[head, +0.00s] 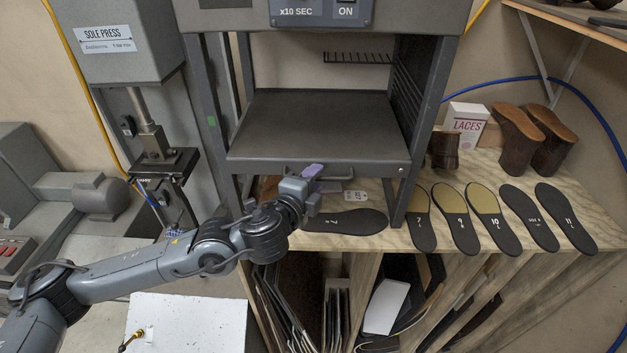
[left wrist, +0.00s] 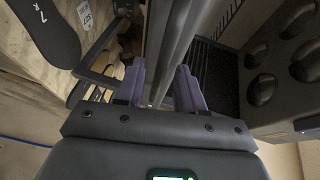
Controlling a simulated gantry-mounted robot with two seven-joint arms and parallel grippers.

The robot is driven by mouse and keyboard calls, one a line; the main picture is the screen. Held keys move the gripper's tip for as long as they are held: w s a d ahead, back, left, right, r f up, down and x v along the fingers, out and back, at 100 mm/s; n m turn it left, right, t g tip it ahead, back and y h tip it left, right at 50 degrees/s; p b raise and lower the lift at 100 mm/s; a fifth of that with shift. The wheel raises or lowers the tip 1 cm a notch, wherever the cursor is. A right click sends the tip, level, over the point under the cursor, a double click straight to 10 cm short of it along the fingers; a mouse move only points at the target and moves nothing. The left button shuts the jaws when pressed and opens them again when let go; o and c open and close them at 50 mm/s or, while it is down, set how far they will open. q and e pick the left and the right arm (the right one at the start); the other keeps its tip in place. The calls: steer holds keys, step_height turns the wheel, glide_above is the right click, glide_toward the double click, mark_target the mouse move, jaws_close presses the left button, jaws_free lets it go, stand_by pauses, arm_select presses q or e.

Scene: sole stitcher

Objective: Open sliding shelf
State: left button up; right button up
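The sliding shelf (head: 315,122) is a dark grey flat tray in the grey machine frame, its front edge about level with the front posts. A thin handle (head: 345,177) shows on its front, partly hidden by my left gripper. My left gripper (head: 313,180), with purple fingers, is at the left part of the shelf front, by the handle. In the left wrist view its fingers (left wrist: 160,88) are spread apart, with grey bars showing in and beyond the gap. I cannot tell whether they touch anything. My right gripper is in neither view.
Several soles, one of them dark (head: 345,222), lie on the wooden bench (head: 300,242) below and right of the shelf. A white tag (head: 355,196) hangs under the shelf front. A laces box (head: 466,120) and brown boots (head: 518,140) stand at right. The sole press (head: 115,45) stands left.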

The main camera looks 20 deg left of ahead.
arm_select(q)
jaws_close()
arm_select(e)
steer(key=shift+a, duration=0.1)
arm_select(q)
steer(key=shift+s+d, duration=0.1)
stand_by(0.3)
